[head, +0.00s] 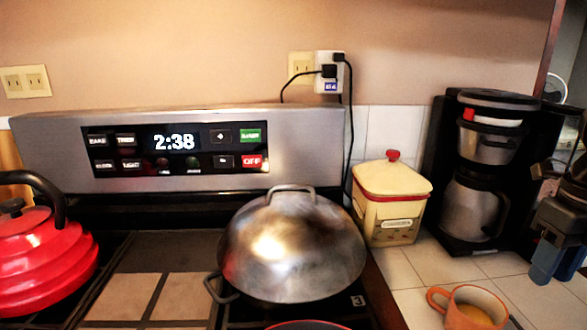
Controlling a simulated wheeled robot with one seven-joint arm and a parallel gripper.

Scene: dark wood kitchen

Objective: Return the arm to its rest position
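My gripper (555,270) is at the right edge of the head view, with its dark wrist and blue fingers pointing down. It hangs in front of the coffee maker's right side, above the tiled counter. The fingertips are close to the frame edge, and I cannot tell whether they are apart or together. I see nothing clearly held between them. Most of my arm is outside the picture.
An orange mug (470,308) stands on the counter below and left of my gripper. A coffee maker (475,200) and a cream canister (390,205) stand behind. A domed metal lid (290,245) and a red kettle (40,260) are on the stove.

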